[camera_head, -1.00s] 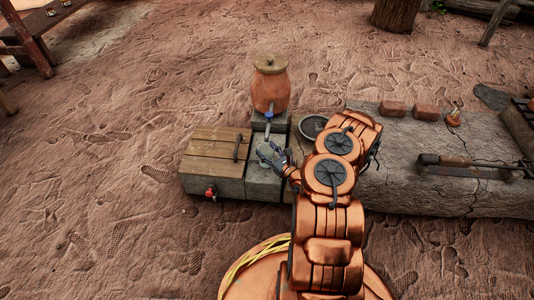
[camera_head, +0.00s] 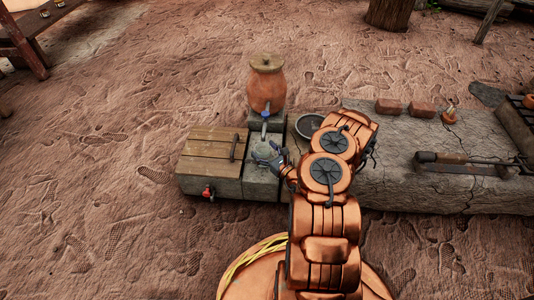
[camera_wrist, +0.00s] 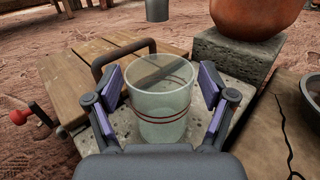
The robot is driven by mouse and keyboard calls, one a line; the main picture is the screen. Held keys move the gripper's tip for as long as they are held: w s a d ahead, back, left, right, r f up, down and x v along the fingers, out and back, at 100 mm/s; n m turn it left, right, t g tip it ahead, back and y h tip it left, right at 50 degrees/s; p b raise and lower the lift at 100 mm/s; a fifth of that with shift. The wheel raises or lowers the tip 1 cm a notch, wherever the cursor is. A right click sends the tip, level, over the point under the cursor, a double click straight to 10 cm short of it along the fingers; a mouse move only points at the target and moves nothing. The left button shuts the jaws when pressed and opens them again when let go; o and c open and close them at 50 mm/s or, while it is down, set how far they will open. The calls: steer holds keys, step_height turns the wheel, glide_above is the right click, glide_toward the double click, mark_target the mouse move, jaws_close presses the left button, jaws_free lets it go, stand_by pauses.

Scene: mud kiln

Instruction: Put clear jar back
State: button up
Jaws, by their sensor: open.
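The clear jar (camera_wrist: 162,100) stands upright on a grey stone block (camera_wrist: 95,141) in the wrist view, a red band around its lower part. In the head view the jar (camera_head: 262,151) is small and partly covered by my gripper. My gripper (camera_wrist: 164,88) is open in the wrist view, one finger on each side of the jar, with a gap showing beside the fingers. In the head view my gripper (camera_head: 268,156) is at the block below the clay pot's tap.
A clay pot (camera_head: 267,88) with a lid and tap stands on a stone behind the jar. A wooden-lidded box (camera_head: 211,146) with a handle and red tap is at left. A dark round dish (camera_head: 308,125) lies at right on the long slab (camera_head: 410,140).

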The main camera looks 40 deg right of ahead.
steer(key=shift+r, duration=0.25)
steer(key=s+p, duration=0.6)
steer(key=s, duration=0.6)
steer(key=w+a+r+n+g+y, duration=0.1)
steer(key=w+a+r+n+y, duration=0.35)
steer(key=a+r+y, duration=0.35)
steer(key=w+a+r+n+g+y, duration=0.1)
steer(key=w+a+r+n+y, duration=0.3)
steer(key=r, duration=0.5)
steer(key=s+a+r+n+g+y, duration=0.3)
steer(key=a+r+n+g, duration=0.3)
steer(key=a, duration=0.2)
steer(key=s+a+r+n+g+y, duration=0.3)
steer(key=a+r+n+g, duration=0.2)
steer(key=a+r, duration=0.3)
steer(key=s+a+r+n+g+h, duration=0.2)
steer(key=s+a+n+g+h, duration=0.3)
steer(key=s, duration=0.4)
steer(key=s+a+r+n+g+h, duration=0.2)
steer(key=s+a+n+g+h, duration=0.15)
steer(key=s+n+g, duration=0.4)
steer(key=s+d+n+t+h, duration=0.3)
steer(key=s+d+h, duration=0.7)
steer(key=s+d, duration=0.2)
steer(key=shift+s+r+t+h, duration=0.25)
steer(key=shift+r+t+h, duration=0.1)
steer(key=shift+r, duration=0.05)
